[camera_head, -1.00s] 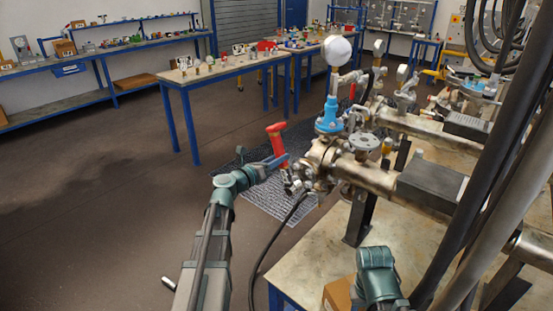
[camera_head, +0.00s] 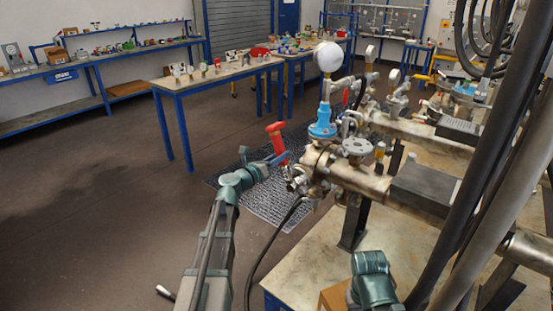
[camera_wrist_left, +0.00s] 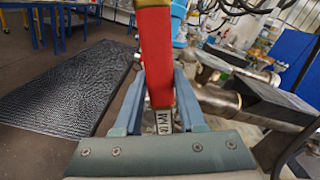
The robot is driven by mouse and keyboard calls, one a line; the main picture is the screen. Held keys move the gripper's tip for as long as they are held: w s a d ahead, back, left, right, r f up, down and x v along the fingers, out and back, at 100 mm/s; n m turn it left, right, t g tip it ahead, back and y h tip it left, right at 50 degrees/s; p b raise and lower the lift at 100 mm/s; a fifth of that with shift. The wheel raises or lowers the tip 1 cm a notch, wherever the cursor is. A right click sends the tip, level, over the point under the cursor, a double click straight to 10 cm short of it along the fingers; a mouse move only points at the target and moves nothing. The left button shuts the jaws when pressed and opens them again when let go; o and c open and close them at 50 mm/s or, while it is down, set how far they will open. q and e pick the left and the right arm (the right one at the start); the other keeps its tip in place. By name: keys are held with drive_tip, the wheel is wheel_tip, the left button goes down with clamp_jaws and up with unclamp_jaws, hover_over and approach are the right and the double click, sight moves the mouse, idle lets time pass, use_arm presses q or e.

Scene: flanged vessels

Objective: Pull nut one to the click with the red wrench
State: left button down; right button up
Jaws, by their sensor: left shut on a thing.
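The red wrench (camera_head: 275,130) stands up, slightly tilted, left of the flanged pipe end (camera_head: 318,161) in the head view. My left gripper (camera_head: 277,160) is shut on it near its lower part. In the left wrist view the wrench's red handle (camera_wrist_left: 155,52) rises between the blue fingers of my left gripper (camera_wrist_left: 160,100), with a grey marked metal part below. Small bolts or nuts sit around the flange, but I cannot tell which is nut one. Whether the wrench sits on a nut is too small to tell. My right gripper's fingers do not show.
A blue valve with a white gauge (camera_head: 323,122) stands above the pipe. A dark box (camera_head: 424,188) sits on the pipe over the workbench (camera_head: 305,250). A black hose hangs by the flange. A dark grid mat (camera_head: 268,203) lies on open floor.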

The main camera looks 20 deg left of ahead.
use_arm(q)
drive_tip(key=shift+w, duration=0.15)
drive_tip(key=shift+x, duration=1.1)
